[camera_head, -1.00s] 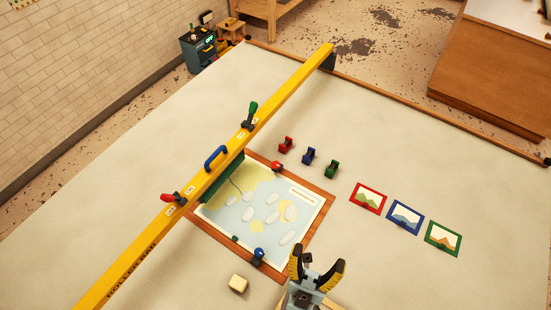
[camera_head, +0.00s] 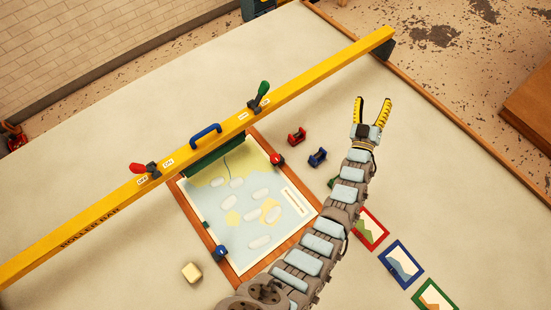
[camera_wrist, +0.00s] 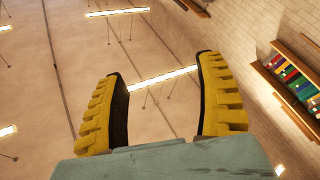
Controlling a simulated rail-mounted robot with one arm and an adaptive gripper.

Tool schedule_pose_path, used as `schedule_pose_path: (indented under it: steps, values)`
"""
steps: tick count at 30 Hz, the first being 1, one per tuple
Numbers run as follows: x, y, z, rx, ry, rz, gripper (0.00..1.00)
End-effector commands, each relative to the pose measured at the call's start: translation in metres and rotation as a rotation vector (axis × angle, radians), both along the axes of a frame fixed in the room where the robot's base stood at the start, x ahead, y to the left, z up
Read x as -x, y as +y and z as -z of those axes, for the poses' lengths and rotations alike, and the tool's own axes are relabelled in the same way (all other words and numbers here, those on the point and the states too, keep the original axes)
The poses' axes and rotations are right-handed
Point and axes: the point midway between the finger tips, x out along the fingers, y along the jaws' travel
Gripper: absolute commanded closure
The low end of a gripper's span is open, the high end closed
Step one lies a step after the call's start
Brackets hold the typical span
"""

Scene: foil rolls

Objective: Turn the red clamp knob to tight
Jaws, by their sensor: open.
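A red knob (camera_head: 277,159), apparently the clamp knob, sits at the upper right edge of the wood-framed map board (camera_head: 307,217). Its tight or loose setting is too small to read. A red-handled lever (camera_head: 139,169) is on the yellow roller bar (camera_head: 318,80), near small labels. My gripper (camera_head: 373,102) is open and empty, above and to the right of the red knob in the head view, apart from it. In the wrist view my gripper's yellow ridged fingers (camera_wrist: 160,68) are spread, with only ceiling, lamps and wall beyond; no knob shows there.
A green lever (camera_head: 263,89) and blue handle (camera_head: 205,134) are on the bar. A blue knob (camera_head: 220,252) is on the board's lower left edge. Red (camera_head: 297,136) and blue (camera_head: 317,156) holders stand near my arm. A pale block (camera_head: 192,272) lies left of the board.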

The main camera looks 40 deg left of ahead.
Motion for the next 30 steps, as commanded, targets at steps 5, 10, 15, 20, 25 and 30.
schedule_pose_path:
  steps: [5,10,15,20,25,30]
  values:
    - [-0.055,0.016,0.016,0.096,0.124,0.064,0.29]
    - [-0.094,0.024,0.028,0.168,0.246,0.138,0.29]
    - [-0.12,0.027,0.038,0.226,0.38,0.218,0.29]
    - [-0.132,0.031,0.047,0.264,0.518,0.288,0.29]
    - [-0.128,0.038,0.061,0.291,0.677,0.349,0.29]
    - [-0.106,0.052,0.077,0.309,0.853,0.392,0.29]
